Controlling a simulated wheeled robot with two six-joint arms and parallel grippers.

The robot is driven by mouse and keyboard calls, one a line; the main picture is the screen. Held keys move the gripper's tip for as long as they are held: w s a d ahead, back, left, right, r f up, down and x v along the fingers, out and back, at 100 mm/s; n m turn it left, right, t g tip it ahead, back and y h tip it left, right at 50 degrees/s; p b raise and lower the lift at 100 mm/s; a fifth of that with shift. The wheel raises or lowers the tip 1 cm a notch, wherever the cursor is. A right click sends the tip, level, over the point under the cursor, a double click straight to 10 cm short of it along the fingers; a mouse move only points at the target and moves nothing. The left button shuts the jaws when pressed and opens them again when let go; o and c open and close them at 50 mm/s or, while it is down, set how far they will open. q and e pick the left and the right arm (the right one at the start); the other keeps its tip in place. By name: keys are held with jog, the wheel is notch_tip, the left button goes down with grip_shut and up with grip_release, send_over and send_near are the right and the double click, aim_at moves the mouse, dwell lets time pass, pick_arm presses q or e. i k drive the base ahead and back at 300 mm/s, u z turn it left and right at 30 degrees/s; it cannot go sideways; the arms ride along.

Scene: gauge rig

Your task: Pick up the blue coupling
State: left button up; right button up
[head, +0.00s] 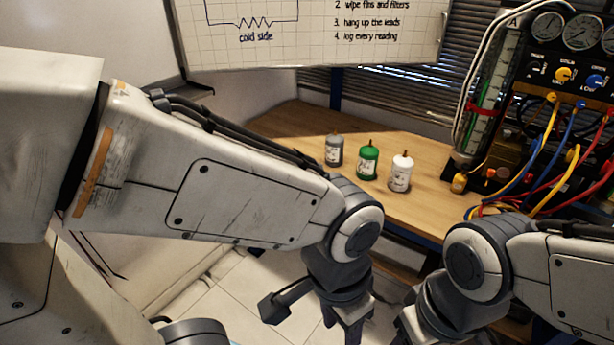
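I cannot make out a loose blue coupling for certain. A blue hose end (580,104) is plugged into the front of the gauge panel at the right, and its hose runs down from there. My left gripper (345,322) hangs below its wrist in front of the bench, with its fingertips at or past the bottom edge. My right gripper (405,328) is at the bottom, right of the left one, and mostly cut off. Neither gripper is near the hoses. I see nothing held, but the fingertips are too hidden to judge their opening.
The gauge panel (537,72) has blue, yellow and red hoses hanging in front. A small yellow fitting (459,183) stands at its left. Grey (334,151), green (368,161) and white (401,174) bottles stand on the wooden bench (300,127). Bare wood surrounds them.

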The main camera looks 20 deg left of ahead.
aim_at(532, 148)
jog(key=u, duration=0.25)
jog(key=k, duration=0.65)
jog(key=u, duration=0.65)
jog(key=i, duration=1.2)
jog(key=z, duration=0.9)
